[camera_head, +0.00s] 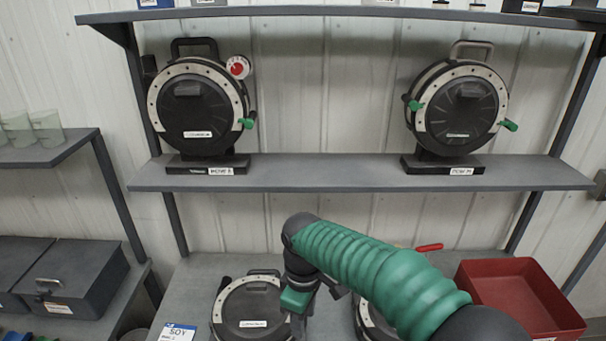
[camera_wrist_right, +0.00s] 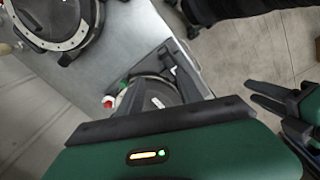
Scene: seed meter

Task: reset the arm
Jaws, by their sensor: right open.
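My right arm reaches in from the lower right in the head view. Its gripper (camera_head: 318,308) is open and empty above the lower bench, between two round black seed meters. The left one (camera_head: 252,306) lies partly in view. The other (camera_head: 368,318) is mostly hidden behind my green arm, with a red handle showing beside it. In the right wrist view, a round meter (camera_wrist_right: 155,98) shows beyond my gripper, partly covered by a finger. Dark forked fingers with green parts, seemingly my left gripper (camera_wrist_right: 275,102), show at the right edge of that view; their opening is unclear.
Two meters (camera_head: 197,108) (camera_head: 460,108) stand upright on the middle shelf (camera_head: 330,172). A red bin (camera_head: 525,296) is on the bench at right. A SOY card (camera_head: 178,332) stands at front left. Dark boxes (camera_head: 75,277) and cups (camera_head: 46,126) are at left.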

